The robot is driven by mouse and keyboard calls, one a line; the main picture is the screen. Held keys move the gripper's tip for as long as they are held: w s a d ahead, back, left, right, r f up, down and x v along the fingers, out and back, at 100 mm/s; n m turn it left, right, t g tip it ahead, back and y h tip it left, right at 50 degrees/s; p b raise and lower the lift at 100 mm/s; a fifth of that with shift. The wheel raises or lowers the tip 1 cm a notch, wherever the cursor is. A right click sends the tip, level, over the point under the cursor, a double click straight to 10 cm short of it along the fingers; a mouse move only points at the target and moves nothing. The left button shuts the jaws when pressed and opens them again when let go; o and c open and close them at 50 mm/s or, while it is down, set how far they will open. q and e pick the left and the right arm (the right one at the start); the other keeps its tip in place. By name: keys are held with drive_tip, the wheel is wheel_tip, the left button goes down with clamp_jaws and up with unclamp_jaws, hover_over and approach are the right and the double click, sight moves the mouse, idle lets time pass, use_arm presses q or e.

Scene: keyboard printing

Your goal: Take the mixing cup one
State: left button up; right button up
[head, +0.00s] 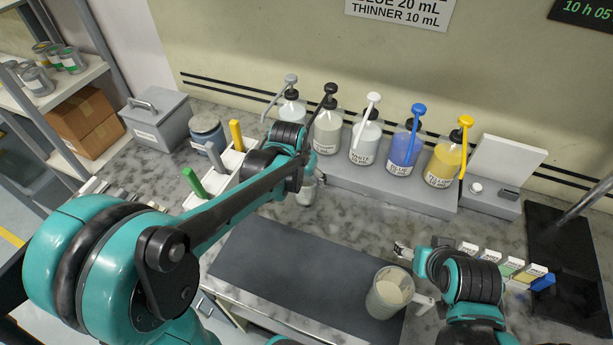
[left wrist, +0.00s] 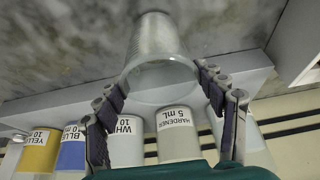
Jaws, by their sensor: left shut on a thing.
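A clear, empty-looking cup (left wrist: 155,55) is between the fingers of my left gripper (left wrist: 165,100) in the left wrist view, and the gripper is shut on it. In the head view this cup (head: 307,190) shows partly, just below the pump bottles, with my left gripper (head: 304,172) mostly hidden by its own arm. A second clear cup (head: 390,293) with cream-coloured contents stands at the right end of the dark mat (head: 290,275). My right gripper (head: 403,251) is just above and right of that cup; its finger opening is unclear. I see no number on either cup.
Several pump bottles, including a blue one (head: 402,148) and a yellow one (head: 445,160), line a grey stand (head: 390,188) behind the left gripper. A white rack (head: 228,165) with coloured handles is at left. Small labelled blocks (head: 512,268) lie at right.

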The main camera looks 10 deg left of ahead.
use_arm(q)
wheel_tip(320, 180, up, 11)
drive_tip(key=p, duration=0.3)
drive_tip(key=shift+p, duration=0.35)
drive_tip(key=s+a+p, duration=0.1)
drive_tip(key=s, duration=0.5)
drive_tip(key=s+a+p, duration=0.1)
drive_tip(key=s, duration=0.5)
drive_tip(key=s+a+p, duration=0.1)
drive_tip(key=s+p, duration=0.1)
drive_tip(key=s, duration=0.5)
drive_tip(key=shift+a, duration=0.35)
